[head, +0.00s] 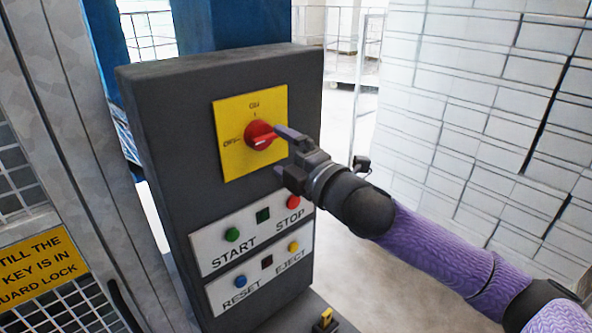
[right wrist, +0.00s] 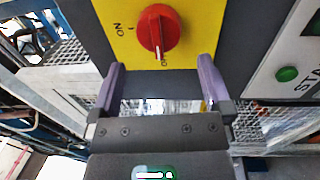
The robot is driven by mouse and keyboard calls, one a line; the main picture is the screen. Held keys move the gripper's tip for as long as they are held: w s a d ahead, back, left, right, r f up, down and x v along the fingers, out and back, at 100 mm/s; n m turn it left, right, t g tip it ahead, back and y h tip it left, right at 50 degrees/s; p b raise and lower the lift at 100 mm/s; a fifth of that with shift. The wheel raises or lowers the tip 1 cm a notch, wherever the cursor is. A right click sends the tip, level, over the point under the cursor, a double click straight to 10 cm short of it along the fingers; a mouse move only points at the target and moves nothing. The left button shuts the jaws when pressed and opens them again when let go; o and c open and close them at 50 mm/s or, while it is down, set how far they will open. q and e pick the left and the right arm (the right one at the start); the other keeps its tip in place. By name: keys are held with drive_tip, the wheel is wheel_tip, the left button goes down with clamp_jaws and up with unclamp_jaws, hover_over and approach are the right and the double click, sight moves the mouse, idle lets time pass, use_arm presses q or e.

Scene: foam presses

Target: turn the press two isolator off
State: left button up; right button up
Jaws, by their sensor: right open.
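The isolator is a red rotary knob (head: 260,134) on a yellow plate (head: 231,165) high on a dark grey control box. The plate reads ON at the top and OFF at the left. The knob's white mark points left, toward OFF. In the right wrist view the knob (right wrist: 158,28) has its white mark toward the lower lettering, with ON at the left. My right gripper (head: 279,150) is open and empty, just right of the knob in the head view. In the right wrist view its fingers (right wrist: 158,80) are apart, and the knob lies beyond their tips. My left gripper is not in view.
Below the plate are a START and STOP panel (head: 262,230) and a RESET and EJECT panel (head: 265,272). A mesh guard with a yellow key sign (head: 40,268) stands at the left.

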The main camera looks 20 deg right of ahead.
drive_tip(key=b+v, duration=0.1)
drive_tip(key=v, duration=0.3)
drive_tip(key=shift+s+d+f+b, duration=0.1)
drive_tip(key=shift+s+d+b, duration=0.05)
drive_tip(key=shift+s+b, duration=0.2)
